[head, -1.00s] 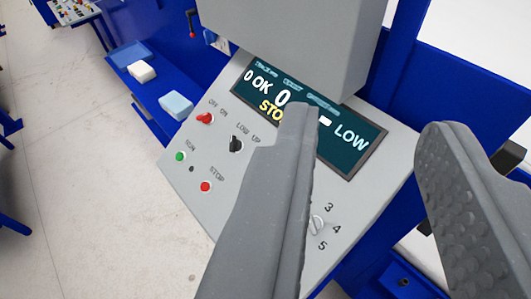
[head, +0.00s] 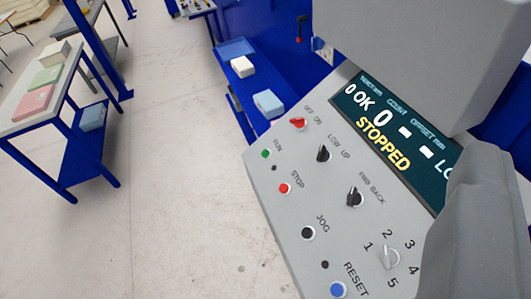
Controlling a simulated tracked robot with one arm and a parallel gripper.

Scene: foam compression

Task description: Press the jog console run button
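The jog console (head: 262,190) is a sloped light grey panel in the middle and right of the head view. Its run button (head: 265,154) is small, round and green, at the panel's left edge by the label RUN, and is uncovered. The red stop button (head: 285,188) sits below and right of it. My gripper (head: 478,225) shows as one grey finger at the right edge, over the panel's right part and well apart from the run button. Its other finger cannot be made out.
A red switch (head: 298,123), black knobs (head: 323,153), a black jog button (head: 308,232) and a blue reset button (head: 338,289) share the panel. A grey housing (head: 420,50) overhangs the display. A table with foam blocks (head: 35,103) stands left; floor between is clear.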

